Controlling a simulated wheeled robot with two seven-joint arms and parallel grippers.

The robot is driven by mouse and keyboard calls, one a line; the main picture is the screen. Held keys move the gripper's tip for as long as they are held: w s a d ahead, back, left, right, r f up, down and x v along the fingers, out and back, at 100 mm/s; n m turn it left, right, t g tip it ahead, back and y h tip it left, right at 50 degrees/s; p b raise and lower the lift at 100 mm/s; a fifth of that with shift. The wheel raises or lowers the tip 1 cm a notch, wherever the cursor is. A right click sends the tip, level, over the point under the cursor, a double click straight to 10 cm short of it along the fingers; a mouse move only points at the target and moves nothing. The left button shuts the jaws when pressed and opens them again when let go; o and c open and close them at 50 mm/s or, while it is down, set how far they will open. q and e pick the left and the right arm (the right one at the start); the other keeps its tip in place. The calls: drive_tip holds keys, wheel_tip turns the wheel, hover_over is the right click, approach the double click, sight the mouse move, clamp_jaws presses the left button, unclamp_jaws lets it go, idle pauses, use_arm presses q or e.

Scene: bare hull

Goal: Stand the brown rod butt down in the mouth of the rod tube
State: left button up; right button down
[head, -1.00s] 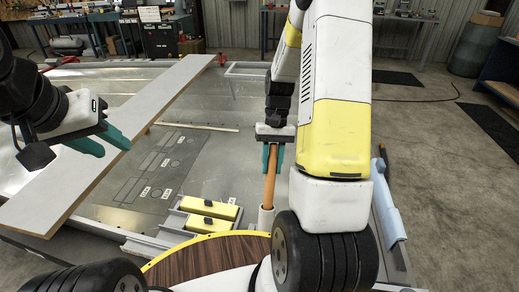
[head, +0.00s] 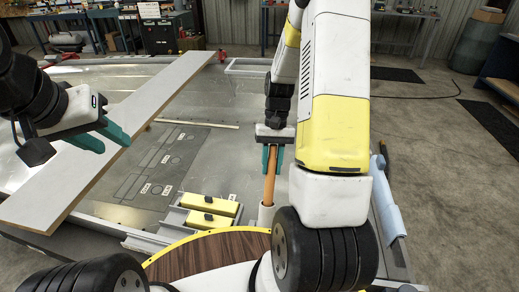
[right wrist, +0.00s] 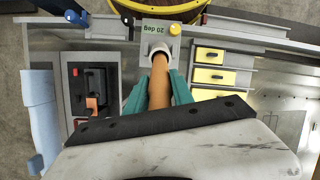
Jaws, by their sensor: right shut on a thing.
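The brown rod (head: 270,185) is near upright, held by my right gripper (head: 272,163). Its lower end meets the mouth of the white rod tube (head: 266,217). In the right wrist view the rod (right wrist: 159,88) runs from between the teal fingers of the right gripper (right wrist: 158,95) to the tube's round rim (right wrist: 160,48). Its end is hidden at the mouth, so I cannot tell how deep it sits. My left gripper (head: 104,138) is open and empty, over the long pale board at the left.
The long pale board (head: 60,205) lies slanting across the left. Yellow-topped blocks (head: 208,212) stand left of the tube. A round wooden top with yellow rim (head: 215,250) is in front. A light blue piece (head: 388,205) lies at the right edge.

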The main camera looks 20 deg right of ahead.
sight(270, 185)
drive_tip(key=shift+x, duration=3.45)
idle(1.3)
drive_tip(key=c, duration=1)
unclamp_jaws()
drive_tip(key=shift+v, duration=3.9)
